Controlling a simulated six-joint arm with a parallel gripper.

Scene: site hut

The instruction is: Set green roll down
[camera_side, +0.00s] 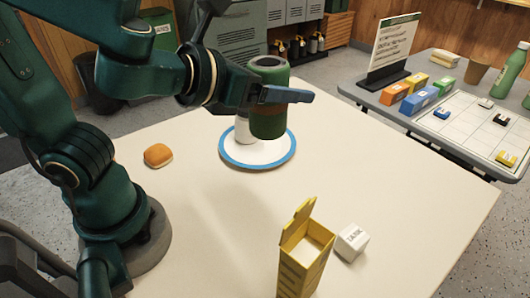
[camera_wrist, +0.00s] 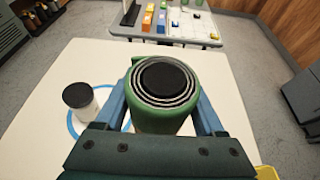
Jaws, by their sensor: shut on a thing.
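My gripper (camera_side: 278,97) is shut on the green roll (camera_side: 268,118), with one blue finger on each side of it. The roll is upright and shows its ringed, dark-centred top in the wrist view (camera_wrist: 165,85). In the side view it appears in front of a white plate with a blue rim (camera_side: 258,165) on the table; I cannot tell whether its bottom is clear of the plate. A white jar (camera_side: 242,130) stands on the plate, partly hidden behind the roll; its black lid shows in the wrist view (camera_wrist: 78,96).
A bread bun (camera_side: 158,155) lies left of the plate. An open yellow box (camera_side: 303,262) and a white labelled cube (camera_side: 351,242) stand near the front. The table (camera_side: 400,195) is bare to the right. A grey side table (camera_side: 430,125) holds a sign and several small boxes.

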